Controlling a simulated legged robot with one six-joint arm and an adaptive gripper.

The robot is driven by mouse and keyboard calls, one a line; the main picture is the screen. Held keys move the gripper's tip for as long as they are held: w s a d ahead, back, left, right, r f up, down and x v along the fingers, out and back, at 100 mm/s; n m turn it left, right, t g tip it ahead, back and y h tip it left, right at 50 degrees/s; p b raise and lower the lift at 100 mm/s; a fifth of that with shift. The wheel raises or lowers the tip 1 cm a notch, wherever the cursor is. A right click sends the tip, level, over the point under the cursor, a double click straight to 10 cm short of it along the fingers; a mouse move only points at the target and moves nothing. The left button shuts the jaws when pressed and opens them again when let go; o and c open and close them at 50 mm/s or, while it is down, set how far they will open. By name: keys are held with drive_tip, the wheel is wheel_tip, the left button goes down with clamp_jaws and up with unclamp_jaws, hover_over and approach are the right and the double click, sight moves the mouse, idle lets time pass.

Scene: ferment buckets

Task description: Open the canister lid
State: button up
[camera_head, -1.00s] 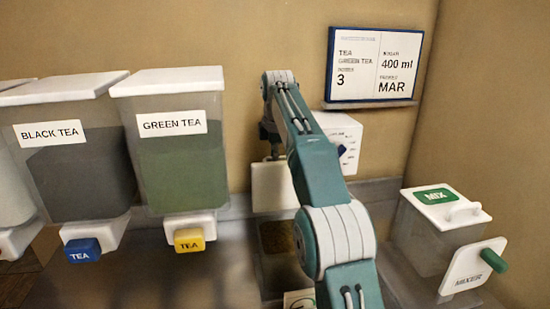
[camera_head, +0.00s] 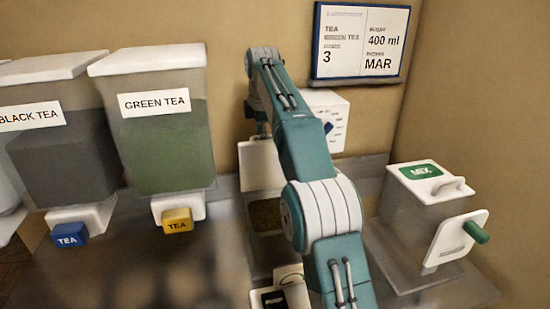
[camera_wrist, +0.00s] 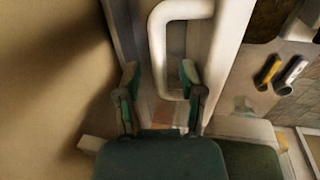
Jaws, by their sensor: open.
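In the head view, a canister (camera_head: 264,217) with brownish contents stands partly behind my arm. A white panel (camera_head: 258,165), which looks like its lid, stands upright at its back edge. In the wrist view, my gripper (camera_wrist: 160,80) is open. A white loop handle (camera_wrist: 181,10) lies just ahead of it, on a pale panel (camera_wrist: 232,35). One bar of the handle shows between my two fingers; I cannot tell whether they touch it. The gripper is mostly hidden in the head view.
Black tea (camera_head: 64,155) and green tea (camera_head: 167,150) dispensers are on the left. A mixer (camera_head: 420,215) stands at the right. A white box with a blue knob (camera_head: 328,115) and a sign (camera_head: 361,42) are behind my arm. The left front counter is clear.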

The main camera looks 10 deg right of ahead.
sight(265, 142)
drive_tip(key=shift+s+r, duration=0.25)
drive_tip(key=shift+s, duration=0.9)
drive_tip(key=shift+s+f, duration=0.1)
drive_tip(key=shift+s, duration=1.05)
drive_tip(key=s+f, duration=0.9)
drive_tip(key=s, duration=0.4)
wheel_tip(265, 142, up, 10)
drive_tip(key=s, duration=0.2)
drive_tip(key=s+d+f+m+t, duration=0.1)
drive_tip(key=s+f+m, duration=0.1)
drive_tip(key=s+m, duration=0.6)
drive_tip(key=shift+s+d+f+t, duration=0.2)
drive_tip(key=shift+s+d+t, duration=0.1)
drive_tip(key=shift+s, duration=1.05)
